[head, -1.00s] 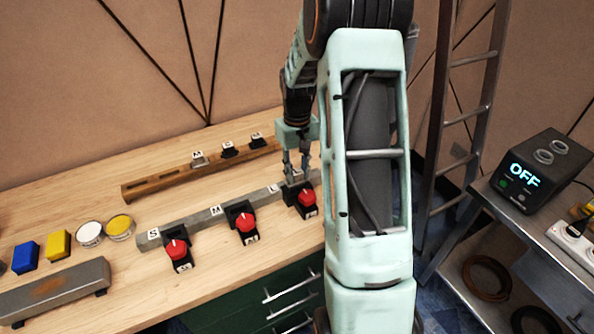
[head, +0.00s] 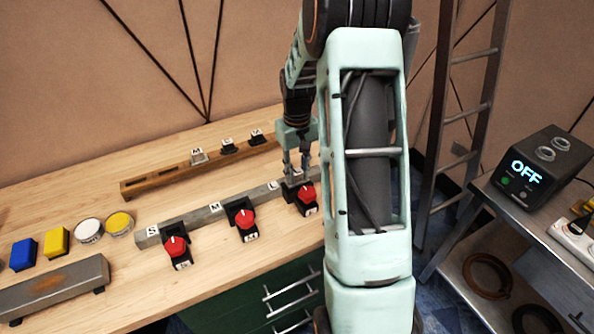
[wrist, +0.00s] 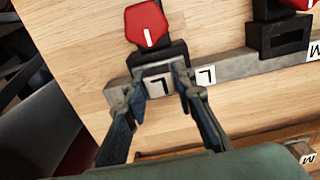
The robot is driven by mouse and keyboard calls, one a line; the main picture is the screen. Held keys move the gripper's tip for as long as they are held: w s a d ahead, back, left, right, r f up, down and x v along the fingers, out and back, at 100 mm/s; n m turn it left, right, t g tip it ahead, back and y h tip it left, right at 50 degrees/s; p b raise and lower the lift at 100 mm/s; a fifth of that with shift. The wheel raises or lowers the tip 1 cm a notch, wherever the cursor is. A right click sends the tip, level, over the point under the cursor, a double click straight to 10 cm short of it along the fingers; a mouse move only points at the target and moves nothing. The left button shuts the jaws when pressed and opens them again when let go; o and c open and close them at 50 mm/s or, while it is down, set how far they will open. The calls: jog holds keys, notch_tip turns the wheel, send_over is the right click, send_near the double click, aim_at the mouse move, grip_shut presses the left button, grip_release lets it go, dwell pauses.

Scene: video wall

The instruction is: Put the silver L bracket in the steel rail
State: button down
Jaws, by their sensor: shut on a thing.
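The steel rail (head: 180,222) lies on the wooden bench, with labels S, M and L along it. My gripper (head: 297,172) is at its L end, pointing down. In the wrist view my gripper (wrist: 161,92) is shut on the silver L bracket (wrist: 159,86), which carries an L label and sits between the two fingertips. The bracket is at the steel rail (wrist: 232,68), beside the rail's L label and right against the black clamp with the red knob (wrist: 147,24). I cannot tell whether it is fully seated. In the head view the fingers mostly hide it.
Red-knob clamps stand at S (head: 176,247), M (head: 245,220) and L (head: 306,195). A wooden rail (head: 150,187) behind holds a silver M bracket (head: 198,156) and two black ones. Blue and yellow blocks, round tins and a grey bar (head: 55,287) lie at the left.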

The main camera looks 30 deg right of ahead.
jog(key=shift+f, duration=0.35)
jog(key=c, duration=1.5)
grip_release()
jog(key=shift+c, duration=0.2)
jog(key=shift+o, duration=0.5)
jog(key=o, duration=0.4)
jog(key=shift+r+p, duration=2.15)
jog(key=shift+r, duration=1.4)
